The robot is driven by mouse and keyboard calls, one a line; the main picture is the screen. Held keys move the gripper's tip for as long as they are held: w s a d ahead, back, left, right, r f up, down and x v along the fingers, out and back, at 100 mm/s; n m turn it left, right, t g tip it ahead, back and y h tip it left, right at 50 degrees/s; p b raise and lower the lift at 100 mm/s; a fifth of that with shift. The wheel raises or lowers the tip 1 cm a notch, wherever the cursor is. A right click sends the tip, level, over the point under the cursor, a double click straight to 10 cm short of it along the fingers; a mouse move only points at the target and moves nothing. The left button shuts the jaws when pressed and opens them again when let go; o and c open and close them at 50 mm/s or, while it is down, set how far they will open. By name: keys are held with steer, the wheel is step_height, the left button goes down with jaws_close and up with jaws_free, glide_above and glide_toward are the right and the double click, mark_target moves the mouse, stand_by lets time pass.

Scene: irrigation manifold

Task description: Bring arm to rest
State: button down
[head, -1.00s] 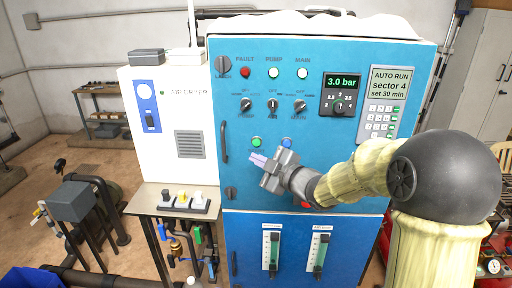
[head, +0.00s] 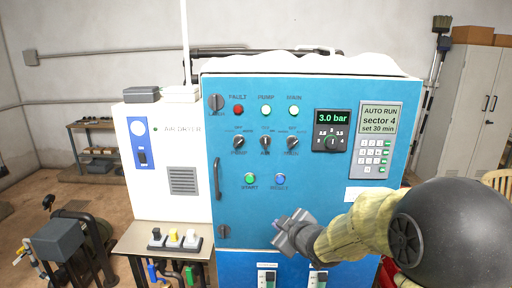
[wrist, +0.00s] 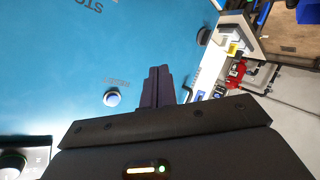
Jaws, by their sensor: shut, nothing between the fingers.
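My gripper (head: 277,226) is in front of the lower part of the blue control cabinet (head: 330,200), below the green START button (head: 250,179) and the blue button (head: 280,179). Its fingers are together with nothing between them. In the wrist view my gripper (wrist: 158,72) points at the blue panel, with one round lit button (wrist: 112,97) to its left. My arm comes in from the right side of the head view. I cannot tell how far the fingertips are from the panel.
The cabinet carries a 3.0 bar display (head: 332,117), an AUTO RUN screen (head: 380,119), rotary switches and a door handle (head: 217,178).

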steer(key=s+d+f+m+g+h, duration=0.1)
steer(key=s+d+f+m+g, duration=0.2)
steer(key=s, duration=0.4)
steer(key=s+d+f+m+g+h+b, duration=0.1)
steer(key=s+d+f+m+g+h, duration=0.1)
steer(key=s+f+m, duration=0.3)
steer(key=s+d+f+m+g+h, duration=0.2)
steer(key=s+d+f+m+g, duration=0.1)
steer(key=s, duration=0.8)
step_height(320, 180, down, 2)
steer(key=shift+d+f+m+g, duration=0.2)
steer(key=shift+d+m+g, duration=0.2)
steer(key=shift+d+g, duration=0.3)
steer(key=shift+a, duration=0.1)
